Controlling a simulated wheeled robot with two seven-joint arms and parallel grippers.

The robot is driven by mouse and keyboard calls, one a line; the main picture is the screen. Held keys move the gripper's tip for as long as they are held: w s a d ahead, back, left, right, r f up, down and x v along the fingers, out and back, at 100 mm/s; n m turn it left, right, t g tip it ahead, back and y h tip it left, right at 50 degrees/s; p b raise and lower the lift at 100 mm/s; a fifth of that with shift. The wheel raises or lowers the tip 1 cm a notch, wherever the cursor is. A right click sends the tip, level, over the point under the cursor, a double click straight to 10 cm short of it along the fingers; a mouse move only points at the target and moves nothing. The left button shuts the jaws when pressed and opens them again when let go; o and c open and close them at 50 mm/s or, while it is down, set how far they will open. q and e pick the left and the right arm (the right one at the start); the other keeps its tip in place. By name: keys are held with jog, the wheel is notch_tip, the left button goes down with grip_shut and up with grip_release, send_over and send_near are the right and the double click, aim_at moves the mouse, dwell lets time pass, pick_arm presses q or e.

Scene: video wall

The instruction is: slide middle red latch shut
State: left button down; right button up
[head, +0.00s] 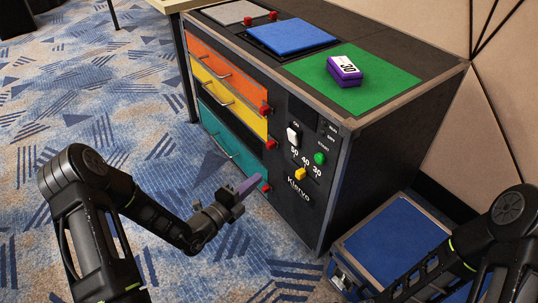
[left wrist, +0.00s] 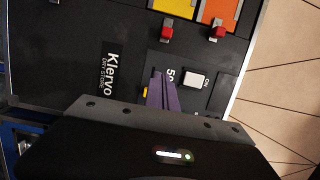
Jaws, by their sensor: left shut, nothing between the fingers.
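The middle red latch (head: 271,144) is on the cabinet front, at the right end of the yellow drawer (head: 230,103). In the left wrist view the latch (left wrist: 167,33) shows beside the yellow drawer's edge, beyond my fingertips and apart from them. I cannot tell whether it is slid fully across. My left gripper (head: 250,184) has its purple fingers shut and empty, in front of the cabinet and lower in the picture than the middle latch. Its fingers (left wrist: 162,92) also show in the left wrist view. My right arm enters at the lower right; its gripper is out of view.
Another red latch (head: 266,109) is by the orange drawer (head: 224,68), and one (head: 266,188) by the teal drawer (head: 234,150). The panel right of them has a white switch (head: 293,135), green button (head: 319,158) and yellow slider (head: 300,173). A blue case (head: 390,242) stands right.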

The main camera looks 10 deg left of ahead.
aim_at(270, 139)
pick_arm(q)
jog(key=shift+w+d, duration=0.1)
jog(key=w+b, duration=0.1)
jog(key=w, duration=0.2)
jog(key=w+d+b, duration=0.1)
jog(key=w, duration=0.3)
jog(key=w+d+b, duration=0.1)
jog(key=w+b, duration=0.1)
jog(key=w, duration=0.1)
jog(key=shift+w+f, duration=0.1)
jog(key=shift+w, duration=0.25)
jog(key=shift+w+a, duration=0.3)
jog(key=shift+a, duration=0.1)
jog(key=shift+w+a, duration=0.65)
jog(key=shift+a, duration=0.15)
jog(key=shift+w+a, duration=0.6)
jog(key=shift+a, duration=0.2)
